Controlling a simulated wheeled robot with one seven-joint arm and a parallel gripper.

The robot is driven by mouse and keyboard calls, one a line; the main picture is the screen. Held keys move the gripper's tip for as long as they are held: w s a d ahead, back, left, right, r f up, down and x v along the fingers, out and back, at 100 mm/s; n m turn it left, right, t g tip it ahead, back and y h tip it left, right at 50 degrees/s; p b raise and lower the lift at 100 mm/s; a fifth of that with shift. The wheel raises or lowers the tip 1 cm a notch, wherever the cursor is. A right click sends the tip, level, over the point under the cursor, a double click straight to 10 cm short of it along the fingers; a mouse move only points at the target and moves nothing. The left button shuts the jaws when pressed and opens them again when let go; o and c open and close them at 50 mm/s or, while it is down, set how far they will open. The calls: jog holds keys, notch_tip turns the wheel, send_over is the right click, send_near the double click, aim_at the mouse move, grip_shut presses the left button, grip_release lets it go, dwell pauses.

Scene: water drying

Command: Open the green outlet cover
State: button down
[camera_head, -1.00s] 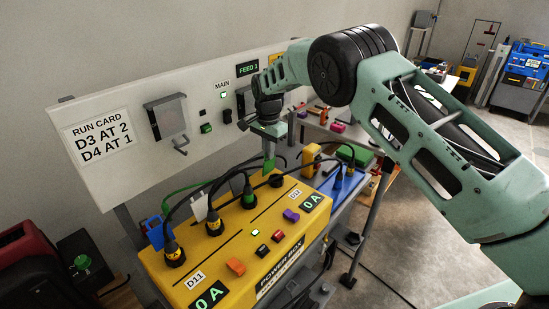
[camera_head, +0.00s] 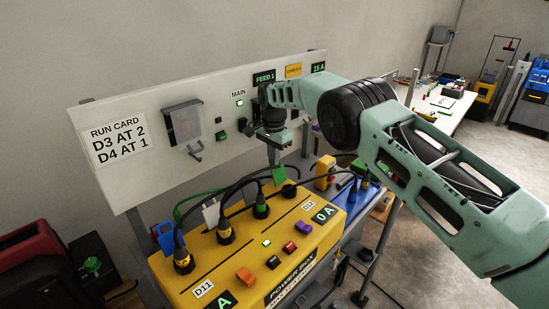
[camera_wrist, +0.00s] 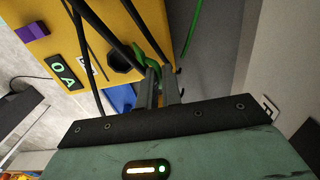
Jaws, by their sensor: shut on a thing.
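The green outlet cover (camera_head: 279,174) stands raised at the back right of the yellow power box (camera_head: 245,245). Beside it, the dark round outlet (camera_head: 289,190) shows uncovered with no plug in it. My gripper (camera_head: 276,163) reaches down from above, its fingers shut on the cover's upper part. In the wrist view my gripper (camera_wrist: 160,75) points at the box edge, with the green cover (camera_wrist: 146,48) at the fingertips and the open outlet (camera_wrist: 124,56) just left. The fingers partly hide the cover.
Plugs with black cables fill other outlets, including a green-marked plug (camera_head: 260,207) close to the left. Raised white (camera_head: 211,212) and blue (camera_head: 168,238) covers stand farther left. The wall panel (camera_head: 95,140) is behind, and a blue box (camera_head: 350,195) is to the right.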

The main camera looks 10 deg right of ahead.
jog(key=shift+s+a+f, duration=0.1)
jog(key=shift+s+f, duration=0.15)
jog(key=shift+f, duration=0.35)
jog(key=c, duration=1.6)
grip_release()
jog(key=shift+o, duration=0.2)
jog(key=shift+w+r, duration=0.1)
jog(key=shift+r, duration=0.45)
notch_tip(320, 180, up, 18)
jog(key=p, duration=0.2)
jog(key=shift+w+f, duration=0.15)
jog(key=shift+f, duration=0.05)
